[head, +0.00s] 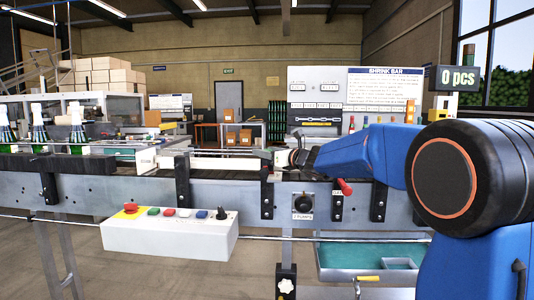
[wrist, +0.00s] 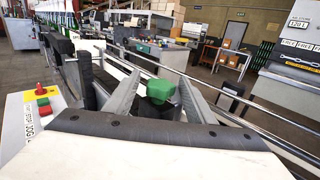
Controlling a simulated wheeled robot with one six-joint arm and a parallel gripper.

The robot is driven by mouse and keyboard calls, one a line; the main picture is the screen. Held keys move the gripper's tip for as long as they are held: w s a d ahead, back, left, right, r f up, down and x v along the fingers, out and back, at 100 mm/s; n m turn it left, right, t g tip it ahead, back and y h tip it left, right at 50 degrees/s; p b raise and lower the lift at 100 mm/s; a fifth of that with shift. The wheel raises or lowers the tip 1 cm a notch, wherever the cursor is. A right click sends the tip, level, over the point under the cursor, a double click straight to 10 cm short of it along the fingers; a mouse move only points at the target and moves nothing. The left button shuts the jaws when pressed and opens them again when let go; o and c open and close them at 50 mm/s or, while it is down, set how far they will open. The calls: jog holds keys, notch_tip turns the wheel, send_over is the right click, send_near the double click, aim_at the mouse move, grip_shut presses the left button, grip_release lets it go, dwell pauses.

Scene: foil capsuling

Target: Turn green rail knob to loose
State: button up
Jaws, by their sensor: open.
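In the wrist view a green knob (wrist: 160,91) sits on a dark mount on the conveyor's rail. My gripper (wrist: 160,83) is open, with one grey finger on each side of the knob. Gaps show between the knob and both fingers, so it is not clamped. In the head view my gripper (head: 283,158) is low over the conveyor, below the blue arm link. I cannot make out the green knob clearly there. Any loose or tight marking on it is not readable.
A white control box (head: 170,236) with a red stop button and several others juts from the conveyor's front. A black dial (head: 303,203) and a red handle (head: 345,187) are near my arm. Foil-topped bottles (head: 38,130) stand at left. Metal guide rails run beside the knob.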

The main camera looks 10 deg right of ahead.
jog(key=c, duration=1.1)
jog(key=shift+o, duration=0.3)
jog(key=shift+d+n+y, duration=0.1)
jog(key=shift+n+y, duration=0.2)
jog(key=shift+y, duration=0.2)
jog(key=n+g+y, duration=0.2)
jog(key=y, duration=0.1)
jog(key=shift+g, duration=0.3)
jog(key=shift+n+g+y, duration=2.3)
jog(key=shift+n+g, duration=0.3)
jog(key=shift+g, duration=0.4)
jog(key=o, duration=1)
jog(key=shift+o, duration=0.2)
